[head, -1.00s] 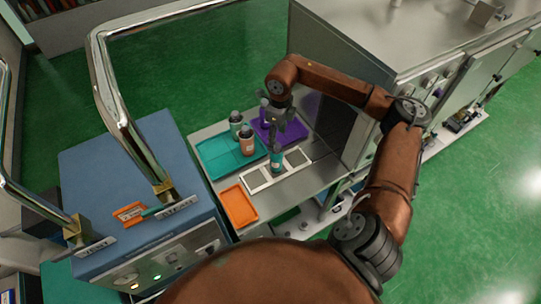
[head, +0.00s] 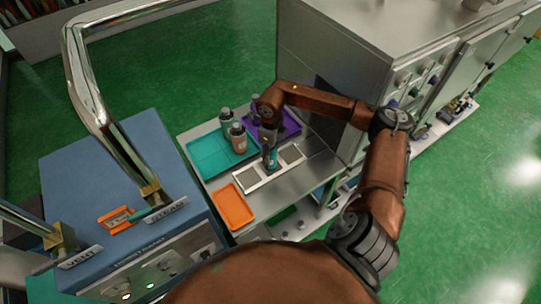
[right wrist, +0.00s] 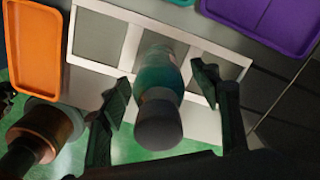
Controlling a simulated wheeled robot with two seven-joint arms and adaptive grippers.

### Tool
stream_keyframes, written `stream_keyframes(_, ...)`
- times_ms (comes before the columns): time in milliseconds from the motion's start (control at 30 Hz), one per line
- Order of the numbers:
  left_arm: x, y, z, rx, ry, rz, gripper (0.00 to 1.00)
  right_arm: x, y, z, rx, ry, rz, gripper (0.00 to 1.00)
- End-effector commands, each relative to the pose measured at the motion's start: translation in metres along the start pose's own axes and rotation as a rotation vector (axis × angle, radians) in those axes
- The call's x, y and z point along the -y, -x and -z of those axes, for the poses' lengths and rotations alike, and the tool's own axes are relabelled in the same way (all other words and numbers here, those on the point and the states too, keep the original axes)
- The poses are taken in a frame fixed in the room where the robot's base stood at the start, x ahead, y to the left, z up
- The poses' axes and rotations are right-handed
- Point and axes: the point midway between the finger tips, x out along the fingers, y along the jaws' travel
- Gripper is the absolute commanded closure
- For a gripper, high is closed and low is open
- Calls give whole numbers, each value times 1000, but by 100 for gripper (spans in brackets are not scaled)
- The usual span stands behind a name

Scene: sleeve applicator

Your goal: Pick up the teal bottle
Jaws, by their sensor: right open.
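The teal bottle (head: 270,158) stands on the white panel with grey square pads (head: 249,180) on the steel table. In the right wrist view the teal bottle (right wrist: 160,88) has a dark grey cap towards the camera. My right gripper (head: 269,137) is right above the bottle in the head view and partly hides it. In the right wrist view my right gripper (right wrist: 160,95) is open, with one finger on each side of the bottle and gaps between. My left gripper is not in view.
Behind are a teal tray (head: 205,160) with a salmon bottle (head: 238,137) and a green bottle (head: 226,118), and a purple tray (head: 290,120). An orange tray (head: 233,206) lies in front. A steel cabinet (head: 330,50) stands right; a blue machine (head: 90,165) with bent pipes stands left.

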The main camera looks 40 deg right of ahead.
Motion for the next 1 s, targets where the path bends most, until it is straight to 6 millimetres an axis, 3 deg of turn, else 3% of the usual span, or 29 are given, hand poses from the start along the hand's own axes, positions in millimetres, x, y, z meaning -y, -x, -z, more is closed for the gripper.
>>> stream_keyframes(100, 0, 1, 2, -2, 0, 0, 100, 0, -12, 0, -1, 1, -1, 43)
stream_keyframes(300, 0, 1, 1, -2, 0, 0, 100, 0, -13, 0, 0, 1, 0, 43)
stream_keyframes(1000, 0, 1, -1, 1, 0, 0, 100, 0, -12, 0, 0, 1, 0, 91)
